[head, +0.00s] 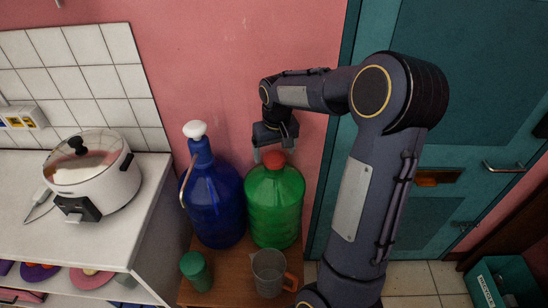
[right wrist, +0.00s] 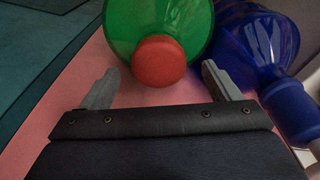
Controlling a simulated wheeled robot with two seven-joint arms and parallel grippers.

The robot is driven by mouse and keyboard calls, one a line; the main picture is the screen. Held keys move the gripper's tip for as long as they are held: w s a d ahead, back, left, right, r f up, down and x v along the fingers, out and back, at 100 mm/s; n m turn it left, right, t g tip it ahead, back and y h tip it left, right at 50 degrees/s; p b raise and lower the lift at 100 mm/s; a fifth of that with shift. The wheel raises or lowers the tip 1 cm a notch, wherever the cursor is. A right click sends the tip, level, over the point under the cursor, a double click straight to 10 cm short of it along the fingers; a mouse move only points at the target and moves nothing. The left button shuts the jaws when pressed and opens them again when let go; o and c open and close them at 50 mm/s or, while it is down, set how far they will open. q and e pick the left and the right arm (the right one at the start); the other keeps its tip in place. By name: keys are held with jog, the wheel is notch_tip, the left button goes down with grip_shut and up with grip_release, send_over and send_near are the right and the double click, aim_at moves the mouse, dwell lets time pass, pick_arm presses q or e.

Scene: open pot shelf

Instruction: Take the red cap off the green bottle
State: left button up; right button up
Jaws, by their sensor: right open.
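The green bottle (head: 274,205) is a large, see-through jug standing on a small wooden table beside a blue bottle. Its red cap (head: 274,158) is on top of the neck. The fingers appear apart from the cap on both sides. My left gripper is not in view.
A white cooker (head: 93,178) sits on the left counter.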

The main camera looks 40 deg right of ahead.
notch_tip(320, 180, down, 2)
jog(key=shift+w+d, duration=0.1)
jog(key=shift+c, duration=0.2)
jog(key=c, duration=1)
jog(key=shift+r, duration=0.1)
